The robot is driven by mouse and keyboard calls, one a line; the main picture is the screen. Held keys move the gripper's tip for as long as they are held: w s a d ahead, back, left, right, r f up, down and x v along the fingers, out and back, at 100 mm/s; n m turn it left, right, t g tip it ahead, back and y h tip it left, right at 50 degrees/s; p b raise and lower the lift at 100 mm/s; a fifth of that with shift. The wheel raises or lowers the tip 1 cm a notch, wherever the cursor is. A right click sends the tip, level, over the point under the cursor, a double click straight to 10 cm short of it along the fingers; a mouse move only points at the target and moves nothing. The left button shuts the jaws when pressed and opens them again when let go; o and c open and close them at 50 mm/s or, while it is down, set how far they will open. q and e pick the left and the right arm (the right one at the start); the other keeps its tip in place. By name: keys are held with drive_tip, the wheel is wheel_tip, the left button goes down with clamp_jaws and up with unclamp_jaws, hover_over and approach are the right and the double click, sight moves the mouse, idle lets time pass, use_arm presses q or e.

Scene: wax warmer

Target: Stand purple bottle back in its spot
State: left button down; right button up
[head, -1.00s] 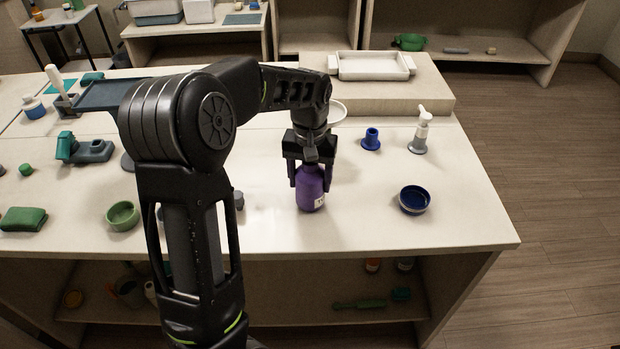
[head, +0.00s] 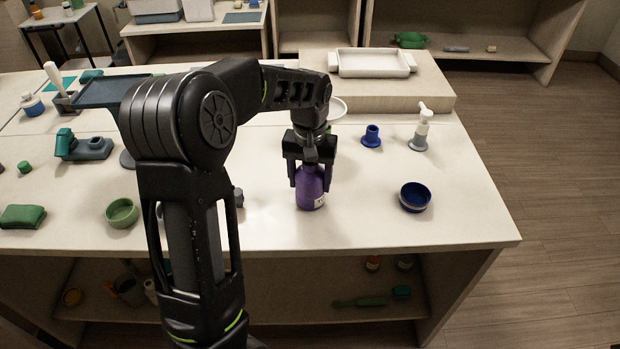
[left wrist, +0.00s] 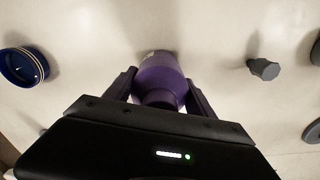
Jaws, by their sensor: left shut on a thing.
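The purple bottle (head: 311,190) stands upright at the front middle of the table, with a pale label low on its right side. It also shows in the left wrist view (left wrist: 160,78). My left gripper (head: 311,178) comes down from above and is shut on the bottle, one finger on each side. In the left wrist view the fingers (left wrist: 163,95) flank the bottle's neck and shoulder. The bottle's base appears at the table top, but I cannot tell whether it touches. A marked spot for the bottle is not distinguishable. My right gripper is not in view.
A green bowl (head: 122,213) is at the left. A white tray (head: 374,63) sits on a raised block. Table (head: 365,228) around the bottle is clear.

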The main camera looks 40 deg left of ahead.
use_arm(q)
drive_tip(key=shift+c, duration=1.2)
unclamp_jaws()
drive_tip(key=shift+r, duration=0.2)
drive_tip(key=shift+r+p, duration=2.05)
drive_tip(key=shift+r, duration=0.45)
drive_tip(key=shift+r+p, duration=0.35)
drive_tip(key=shift+r, duration=1)
